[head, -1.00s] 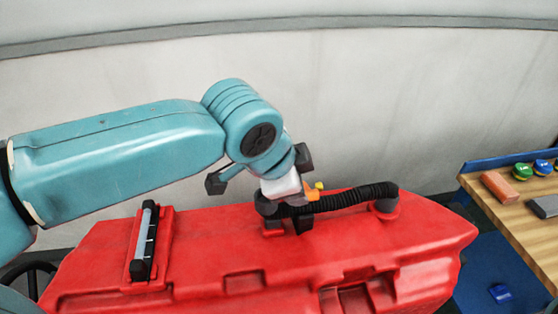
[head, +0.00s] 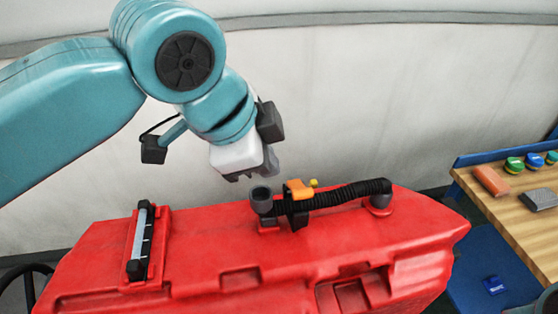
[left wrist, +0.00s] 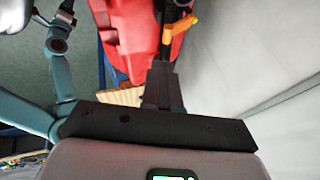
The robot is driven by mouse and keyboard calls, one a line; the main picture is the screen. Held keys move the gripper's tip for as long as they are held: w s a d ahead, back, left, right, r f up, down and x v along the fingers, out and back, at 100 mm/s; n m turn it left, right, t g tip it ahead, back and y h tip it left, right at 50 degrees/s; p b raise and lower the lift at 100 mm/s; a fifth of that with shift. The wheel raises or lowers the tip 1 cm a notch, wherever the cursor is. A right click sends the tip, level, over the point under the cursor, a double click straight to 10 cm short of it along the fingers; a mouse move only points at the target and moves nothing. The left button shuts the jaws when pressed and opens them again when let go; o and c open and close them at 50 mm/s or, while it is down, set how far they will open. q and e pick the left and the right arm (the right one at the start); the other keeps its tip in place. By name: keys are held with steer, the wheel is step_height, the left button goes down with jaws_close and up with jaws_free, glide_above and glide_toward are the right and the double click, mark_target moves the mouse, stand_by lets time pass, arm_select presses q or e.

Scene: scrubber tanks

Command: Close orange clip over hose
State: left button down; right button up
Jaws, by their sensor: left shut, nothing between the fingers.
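The hose runs right to a grey fitting. My left gripper (head: 262,172) is shut and empty, up and left of the clip and apart from it, above an open grey port. In the left wrist view, the shut fingers (left wrist: 164,80) are below the orange clip (left wrist: 181,28). Part of my right arm shows there, but its fingertips cannot be made out.
The red tank (head: 200,255) carries a level-gauge tube (head: 141,242) at left. A wooden bench (head: 515,207) at right holds an orange block (head: 491,181), a grey block (head: 540,200) and round coloured items. A pale wall stands behind. The air above the tank's right half is clear.

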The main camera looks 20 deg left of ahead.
arm_select(q)
step_height(320, 180, up, 4)
steer(key=w+d+g+h+p, duration=0.1)
steer(key=w+g+p, duration=0.1)
steer(key=w+p, duration=0.1)
steer(key=n+g+p, duration=0.1)
steer(key=g+p, duration=0.1)
steer(key=p, duration=0.2)
glide_above(305, 189)
steer(key=a, duration=0.1)
steer(key=f, duration=1.4)
steer(key=shift+a+f, duration=0.2)
steer(key=shift+f, duration=0.15)
steer(key=shift+s+f+h, duration=0.1)
steer(key=shift+f+h, duration=0.2)
steer(key=shift+f, duration=0.45)
steer(key=shift+d, duration=0.1)
steer(key=shift+s+d+f+t+y+b, duration=0.3)
steer(key=shift+s+f+b, duration=0.3)
steer(key=shift+b, duration=0.8)
steer(key=shift+s+d+f+t+y+b, duration=0.25)
steer(key=shift+s+d+f+t+b, duration=0.35)
steer(key=shift+b, duration=0.75)
steer(key=shift+s+d+f+t+y+b, duration=0.25)
steer(key=shift+s+f+b, duration=0.4)
steer(key=shift+b, duration=0.75)
